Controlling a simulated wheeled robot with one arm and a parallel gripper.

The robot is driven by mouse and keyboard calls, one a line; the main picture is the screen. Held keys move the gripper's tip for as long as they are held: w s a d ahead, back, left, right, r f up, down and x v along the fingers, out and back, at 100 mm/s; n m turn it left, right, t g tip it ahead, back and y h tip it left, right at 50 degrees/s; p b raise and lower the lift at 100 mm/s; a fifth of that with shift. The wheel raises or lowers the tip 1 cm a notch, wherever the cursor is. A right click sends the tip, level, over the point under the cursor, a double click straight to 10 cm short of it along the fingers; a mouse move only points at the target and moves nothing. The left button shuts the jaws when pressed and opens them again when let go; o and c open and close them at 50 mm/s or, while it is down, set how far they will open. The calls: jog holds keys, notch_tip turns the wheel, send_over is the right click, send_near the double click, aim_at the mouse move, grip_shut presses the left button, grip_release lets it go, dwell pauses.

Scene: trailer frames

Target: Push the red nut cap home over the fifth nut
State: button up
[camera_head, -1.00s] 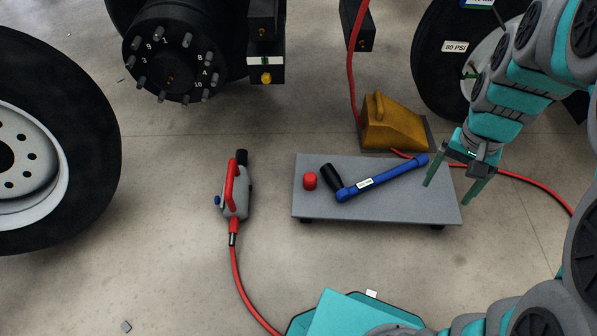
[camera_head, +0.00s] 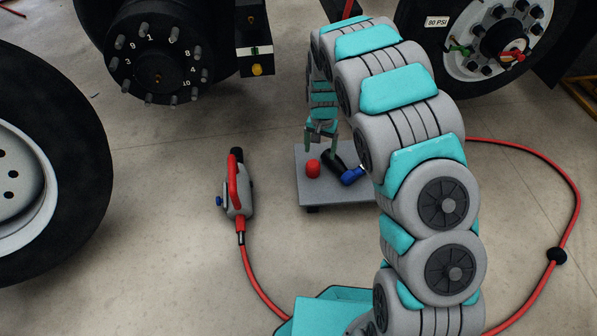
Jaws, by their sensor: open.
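The red nut cap (camera_head: 313,168) stands on the grey low platform (camera_head: 340,192), near its left end. My gripper (camera_head: 321,146) points down just above and beside the cap, its fingers apart and empty. I cannot tell whether a fingertip touches the cap. At the back left, the black hub (camera_head: 158,60) carries a ring of studs with painted numbers. At the right, the wheel (camera_head: 488,45) has several dark nuts around its rim and small green and red pieces near its centre. I cannot tell which nut is the fifth.
A loose tyre (camera_head: 70,170) is at the left.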

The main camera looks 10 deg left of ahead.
aim_at(313, 163)
jog(key=a+f, duration=0.1)
jog(key=f, duration=0.1)
jog(key=a+f, duration=0.1)
jog(key=shift+a+f, duration=0.1)
jog(key=shift+f, duration=0.25)
jog(key=shift+s+d+f+b, duration=0.1)
jog(key=shift+f+b, duration=0.2)
jog(key=shift+f, duration=1.2)
jog(key=shift+d+f+b, duration=0.1)
jog(key=shift+f+b, duration=0.2)
jog(key=shift+f, duration=1.2)
jog(key=shift+c, duration=0.3)
jog(key=c, duration=1.2)
jog(key=shift+r, duration=0.15)
jog(key=shift+c, duration=0.2)
